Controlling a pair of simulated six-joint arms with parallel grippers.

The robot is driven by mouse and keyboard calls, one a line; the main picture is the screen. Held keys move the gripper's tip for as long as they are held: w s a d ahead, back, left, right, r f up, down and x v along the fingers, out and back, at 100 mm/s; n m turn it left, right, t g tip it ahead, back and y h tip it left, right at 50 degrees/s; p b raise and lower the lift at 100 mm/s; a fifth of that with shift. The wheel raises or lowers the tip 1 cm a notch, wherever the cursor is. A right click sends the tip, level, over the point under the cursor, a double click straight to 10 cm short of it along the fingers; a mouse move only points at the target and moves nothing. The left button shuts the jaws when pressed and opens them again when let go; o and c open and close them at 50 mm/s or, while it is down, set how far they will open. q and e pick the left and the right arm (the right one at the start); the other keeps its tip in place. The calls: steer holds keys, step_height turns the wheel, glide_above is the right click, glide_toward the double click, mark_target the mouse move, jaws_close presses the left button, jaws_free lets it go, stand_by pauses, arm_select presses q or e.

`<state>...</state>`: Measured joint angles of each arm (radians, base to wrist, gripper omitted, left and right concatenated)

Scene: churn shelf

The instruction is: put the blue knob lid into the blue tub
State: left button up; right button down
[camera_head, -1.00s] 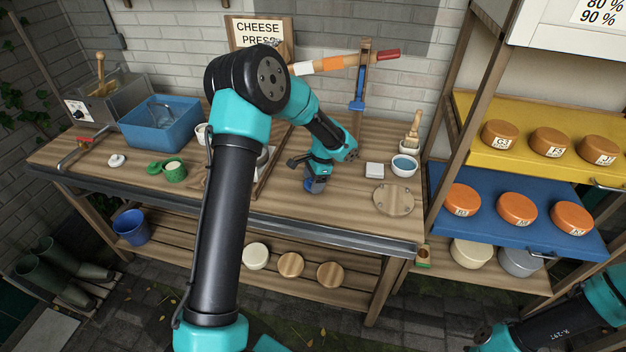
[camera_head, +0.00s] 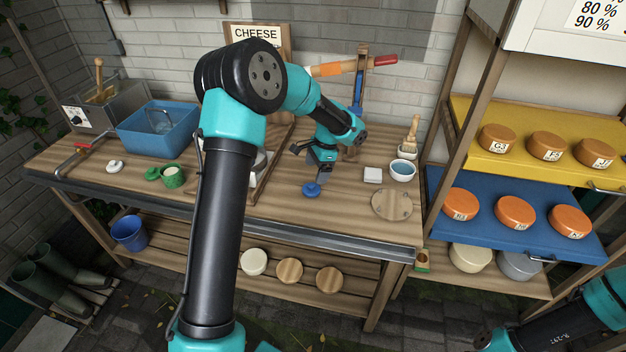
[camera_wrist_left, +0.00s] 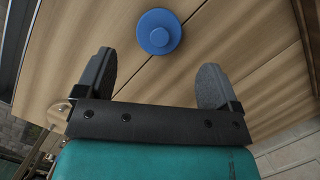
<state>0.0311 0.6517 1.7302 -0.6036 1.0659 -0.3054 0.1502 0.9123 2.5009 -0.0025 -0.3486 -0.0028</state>
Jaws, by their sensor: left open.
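The blue knob lid (camera_head: 311,190) lies on the wooden bench, knob up. It also shows in the left wrist view (camera_wrist_left: 159,31), just beyond the fingertips and apart from them. My left gripper (camera_head: 322,174) is open and empty, a little above and behind the lid in the head view; its two fingers show spread in the left wrist view (camera_wrist_left: 155,75). The rectangular blue tub (camera_head: 178,138) stands at the left of the bench with a clear, glassy item inside. My right arm shows at the lower right; its gripper is out of view.
A green pot (camera_head: 173,177) with a green lid beside it, a white block (camera_head: 373,175), a bowl of blue liquid (camera_head: 402,171) and a round board (camera_head: 392,205) are on the bench. A blue bucket (camera_head: 130,233) is below. My left arm hides part of the bench.

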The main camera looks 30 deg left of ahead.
arm_select(q)
steer(key=v, duration=0.5)
steer(key=shift+w+r, duration=0.1)
steer(key=shift+r, duration=0.05)
steer(key=shift+o, duration=0.5)
steer(key=d+r+m, duration=0.1)
steer(key=d+r+m+y, duration=0.1)
steer(key=m, duration=0.1)
steer(key=d+r+m+y, duration=0.1)
steer(key=d+r, duration=0.1)
steer(key=shift+w, duration=0.35)
steer(key=shift+d, duration=0.1)
glide_toward(311, 188)
steer(key=x, duration=0.3)
steer(key=w+x, duration=0.1)
steer(key=shift+s+a+f, duration=0.1)
steer(key=shift+a+f, duration=0.2)
steer(key=shift+a, duration=0.1)
steer(key=shift+f, duration=0.1)
